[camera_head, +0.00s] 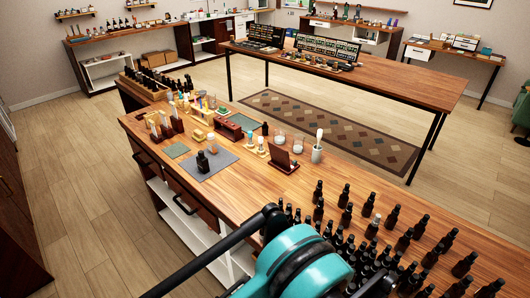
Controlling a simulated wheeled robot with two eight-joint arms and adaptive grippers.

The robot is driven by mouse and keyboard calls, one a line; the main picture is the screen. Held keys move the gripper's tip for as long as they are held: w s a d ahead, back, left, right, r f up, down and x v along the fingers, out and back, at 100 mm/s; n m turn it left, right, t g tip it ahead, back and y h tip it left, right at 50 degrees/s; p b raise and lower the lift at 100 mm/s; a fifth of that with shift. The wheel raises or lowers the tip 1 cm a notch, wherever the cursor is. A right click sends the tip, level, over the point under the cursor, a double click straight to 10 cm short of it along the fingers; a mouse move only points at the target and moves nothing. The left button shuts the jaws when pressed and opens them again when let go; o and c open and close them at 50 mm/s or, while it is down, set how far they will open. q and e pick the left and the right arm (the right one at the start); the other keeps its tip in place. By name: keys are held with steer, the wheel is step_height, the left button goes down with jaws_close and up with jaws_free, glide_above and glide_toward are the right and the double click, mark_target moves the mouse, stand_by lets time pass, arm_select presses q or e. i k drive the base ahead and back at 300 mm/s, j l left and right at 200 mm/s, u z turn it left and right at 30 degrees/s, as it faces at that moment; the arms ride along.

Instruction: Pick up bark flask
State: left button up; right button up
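I cannot tell which item is the bark flask. Several dark dropper bottles (346,196) stand in loose rows on the right part of the near wooden bench. One bottle (373,226) among them has a paler top. A teal and black part of my own arm covers the bottom centre and hides some bottles. Neither gripper's fingers show.
The bench (262,192) has clear wood in front of the mat. Past the mat are a small dark stand (283,162), a white cup (317,153) and small wooden holders. A second long table (390,82) stands behind, over a patterned rug (330,128). Open floor lies left.

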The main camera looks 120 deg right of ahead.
mark_target(203, 166)
steer(key=j+z, duration=0.1)
steer(key=z, duration=2.6)
steer(key=k+l, duration=0.05)
steer(key=l, duration=0.05)
